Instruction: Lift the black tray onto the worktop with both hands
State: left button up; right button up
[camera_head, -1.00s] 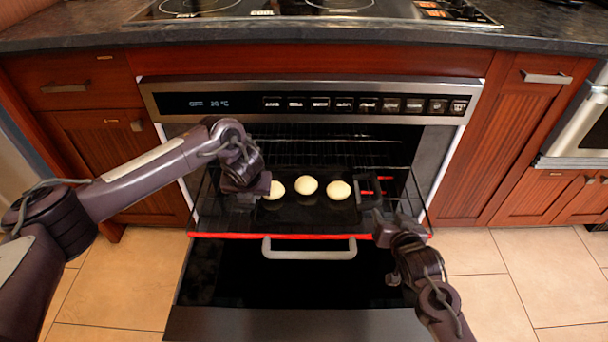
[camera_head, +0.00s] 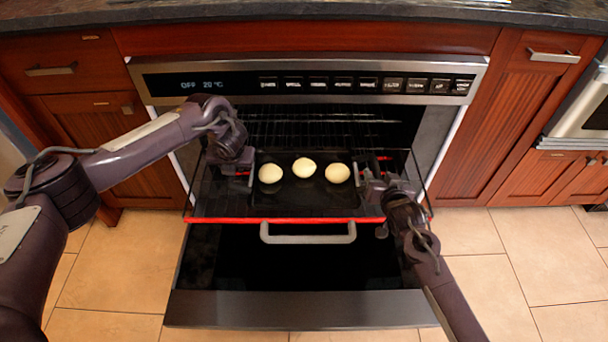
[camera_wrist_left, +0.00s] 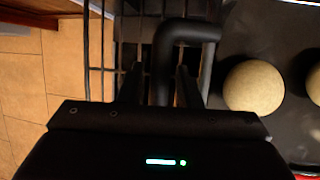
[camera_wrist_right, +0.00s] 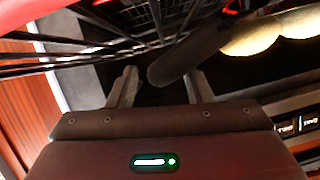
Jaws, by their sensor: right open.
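The black tray (camera_head: 304,204) lies level on the pulled-out oven rack and bears three pale round dough pieces (camera_head: 304,168). My left gripper (camera_head: 243,170) is at the tray's left side. In the left wrist view the black left handle (camera_wrist_left: 168,58) lies between its fingers (camera_wrist_left: 162,85); whether they press on it is too dark to tell. My right gripper (camera_head: 372,182) is open at the tray's right side. In the right wrist view a dark rounded bar, apparently the right handle (camera_wrist_right: 183,58), lies just ahead of and between its fingertips (camera_wrist_right: 160,82).
The oven door (camera_head: 300,308) is folded down, with a grey handle (camera_head: 308,236) above its edge. The rack has a red front bar (camera_head: 285,220). The dark worktop (camera_head: 300,10) runs above the oven panel. Wooden cabinets (camera_head: 520,130) flank the oven.

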pick_arm(q)
jog(key=shift+x, duration=1.15)
pick_arm(e)
jog(key=shift+x, duration=1.2)
pick_arm(q)
jog(key=shift+c, duration=0.2)
pick_arm(e)
jog(key=shift+c, duration=0.4)
pick_arm(q)
grip_shut()
pick_arm(e)
jog(key=c, duration=0.7)
grip_shut()
pick_arm(q)
jog(key=shift+r, duration=0.1)
pick_arm(e)
jog(key=shift+r, duration=0.1)
